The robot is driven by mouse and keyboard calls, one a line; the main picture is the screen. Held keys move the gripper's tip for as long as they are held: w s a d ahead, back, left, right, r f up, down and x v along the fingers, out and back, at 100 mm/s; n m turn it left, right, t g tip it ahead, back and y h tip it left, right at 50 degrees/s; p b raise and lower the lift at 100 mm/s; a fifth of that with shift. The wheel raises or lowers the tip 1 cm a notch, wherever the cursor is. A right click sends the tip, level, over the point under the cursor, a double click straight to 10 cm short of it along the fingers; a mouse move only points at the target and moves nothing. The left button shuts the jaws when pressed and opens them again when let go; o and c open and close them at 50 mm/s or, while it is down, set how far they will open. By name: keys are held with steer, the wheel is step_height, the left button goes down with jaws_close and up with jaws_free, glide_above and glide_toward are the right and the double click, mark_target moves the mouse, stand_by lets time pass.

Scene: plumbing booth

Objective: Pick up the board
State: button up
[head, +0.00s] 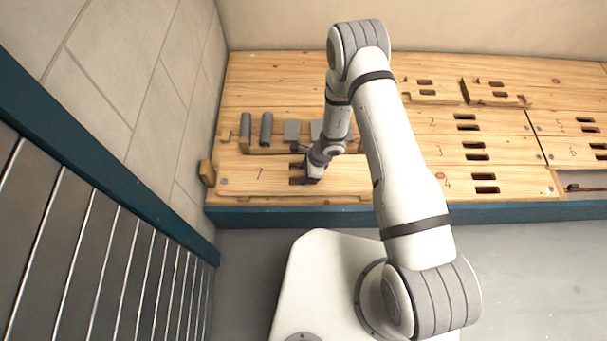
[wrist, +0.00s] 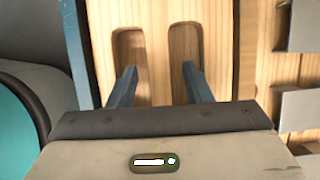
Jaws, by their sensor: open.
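The board marked 1 (head: 240,178) is a flat light-wood board lying at the front left of the wooden bench top. My gripper (head: 308,172) is over its right part and partly hides its slots. In the wrist view the board (wrist: 155,35) shows two long rounded slots side by side. My open gripper (wrist: 159,75) has one blue-grey finger over each slot, with a strip of wood between them. I cannot tell whether the fingertips are inside the slots or just above them. The gripper holds nothing.
Grey cylinders (head: 266,129) and grey blocks (head: 292,131) stand behind the board. Boards 2, 3 and 4 (head: 515,183) with paired slots lie to the right. A blue edge (head: 290,216) runs along the bench front. A tiled wall (head: 150,95) is at the left.

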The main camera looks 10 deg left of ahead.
jaws_close()
stand_by(0.3)
stand_by(0.3)
